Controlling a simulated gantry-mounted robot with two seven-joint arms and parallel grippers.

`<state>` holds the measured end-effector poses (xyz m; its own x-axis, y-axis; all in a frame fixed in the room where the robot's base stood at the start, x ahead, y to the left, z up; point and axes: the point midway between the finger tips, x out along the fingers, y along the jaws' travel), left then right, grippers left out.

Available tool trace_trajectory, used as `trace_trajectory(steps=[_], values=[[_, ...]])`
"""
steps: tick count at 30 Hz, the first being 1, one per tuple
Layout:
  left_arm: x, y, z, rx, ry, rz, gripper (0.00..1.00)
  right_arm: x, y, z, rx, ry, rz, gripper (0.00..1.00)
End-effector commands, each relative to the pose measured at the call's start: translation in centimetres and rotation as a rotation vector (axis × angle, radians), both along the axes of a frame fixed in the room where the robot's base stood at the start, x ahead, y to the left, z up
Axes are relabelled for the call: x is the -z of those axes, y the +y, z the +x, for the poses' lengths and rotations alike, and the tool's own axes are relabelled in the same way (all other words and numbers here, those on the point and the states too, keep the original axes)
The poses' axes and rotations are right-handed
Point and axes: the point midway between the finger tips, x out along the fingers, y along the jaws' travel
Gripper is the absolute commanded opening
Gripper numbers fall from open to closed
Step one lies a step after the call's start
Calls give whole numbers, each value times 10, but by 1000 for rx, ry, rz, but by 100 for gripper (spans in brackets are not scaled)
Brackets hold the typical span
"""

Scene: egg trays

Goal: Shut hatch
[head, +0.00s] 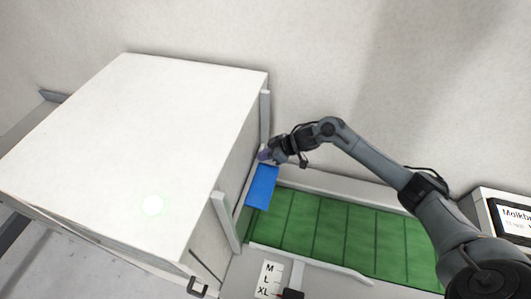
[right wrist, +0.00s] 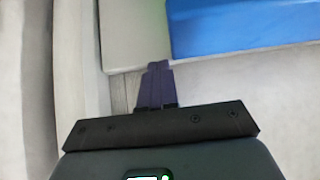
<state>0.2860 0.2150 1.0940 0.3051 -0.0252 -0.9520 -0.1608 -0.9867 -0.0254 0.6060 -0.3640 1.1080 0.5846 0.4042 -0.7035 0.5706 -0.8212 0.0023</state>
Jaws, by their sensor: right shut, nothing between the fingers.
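A large white box-shaped machine (head: 135,140) stands at the left, with an opening on its right side between two pale upright posts (head: 227,222). My right gripper (head: 264,155) is at the far end of the blue panel, beside the far post. Its purple fingers (right wrist: 155,82) are closed together and empty. My left gripper is out of view.
A green belt (head: 335,235) with pale side rails runs right from the machine. A sign marked M, L, XL (head: 269,278) stands at the front. A labelled box (head: 508,222) is at the right edge. A pale wall is behind.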

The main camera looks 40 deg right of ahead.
Motion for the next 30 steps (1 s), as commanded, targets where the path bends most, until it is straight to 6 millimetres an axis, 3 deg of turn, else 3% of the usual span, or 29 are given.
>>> trace_trajectory(steps=[14,26,30], values=[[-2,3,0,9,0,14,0,6,-2,-3,7,16,-6,0],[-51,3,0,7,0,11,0,-45,0,-1,0,6,-2,0],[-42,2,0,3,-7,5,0,-57,-13,-18,-3,2,-8,0]])
